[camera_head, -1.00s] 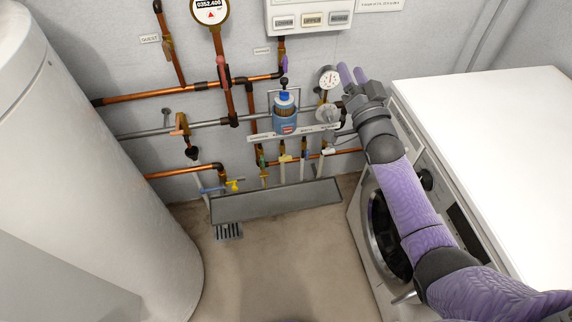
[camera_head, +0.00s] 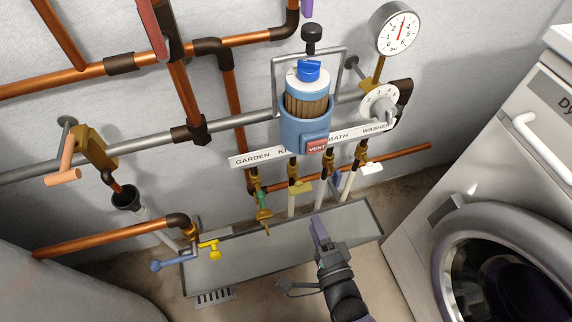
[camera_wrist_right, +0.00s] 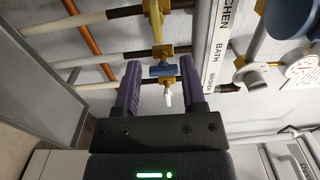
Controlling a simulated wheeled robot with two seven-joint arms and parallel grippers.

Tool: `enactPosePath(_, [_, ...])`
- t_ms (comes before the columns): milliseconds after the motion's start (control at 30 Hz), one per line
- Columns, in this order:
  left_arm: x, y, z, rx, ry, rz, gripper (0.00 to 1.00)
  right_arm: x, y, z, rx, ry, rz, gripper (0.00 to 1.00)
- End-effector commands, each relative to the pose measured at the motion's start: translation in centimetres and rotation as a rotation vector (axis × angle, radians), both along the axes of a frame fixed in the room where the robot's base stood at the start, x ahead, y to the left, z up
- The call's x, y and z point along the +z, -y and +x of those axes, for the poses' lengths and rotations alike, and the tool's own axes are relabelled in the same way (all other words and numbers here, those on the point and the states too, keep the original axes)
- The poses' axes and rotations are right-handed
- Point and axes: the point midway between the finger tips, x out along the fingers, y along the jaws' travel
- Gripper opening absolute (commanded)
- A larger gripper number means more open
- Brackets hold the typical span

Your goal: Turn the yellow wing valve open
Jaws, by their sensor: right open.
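A bright yellow wing-shaped handle (camera_head: 209,249) sits on a brass fitting at the lower left, beside a blue lever. Another yellow wing handle (camera_head: 302,187) is on the kitchen branch under the label strip. My right gripper (camera_head: 320,232) is below the strip, in front of the grey trough. In the wrist view the right gripper (camera_wrist_right: 160,64) is open, its purple fingers spread. A blue handle (camera_wrist_right: 162,71) and a white handle (camera_wrist_right: 168,97) appear between the fingers; contact cannot be told. My left gripper is not in view.
The grey trough (camera_head: 240,262) runs below the valves. A blue filter housing (camera_head: 303,125) and a pressure gauge (camera_head: 398,28) are above. The washing machine (camera_head: 480,215) stands at right, and a rounded tank (camera_head: 50,292) at lower left.

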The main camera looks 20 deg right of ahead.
Motion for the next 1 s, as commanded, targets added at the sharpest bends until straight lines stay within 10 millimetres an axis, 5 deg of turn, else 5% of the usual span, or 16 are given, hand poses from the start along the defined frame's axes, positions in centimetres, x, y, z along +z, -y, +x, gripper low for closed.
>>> enactPosePath(167, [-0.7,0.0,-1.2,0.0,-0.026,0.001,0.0,-0.9,-0.1,1.0,-0.001,-0.006,0.001,0.53])
enactPosePath(533, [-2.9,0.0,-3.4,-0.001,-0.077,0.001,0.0,-1.0,-0.3,8.8,0.0,-0.007,0.001,0.53])
enactPosePath(867, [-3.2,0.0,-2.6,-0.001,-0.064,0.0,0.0,-0.6,-0.4,9.8,0.0,-0.006,0.0,0.53])
enactPosePath(1000, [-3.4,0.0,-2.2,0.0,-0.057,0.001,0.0,-0.6,-0.4,9.8,0.0,-0.006,0.0,0.28])
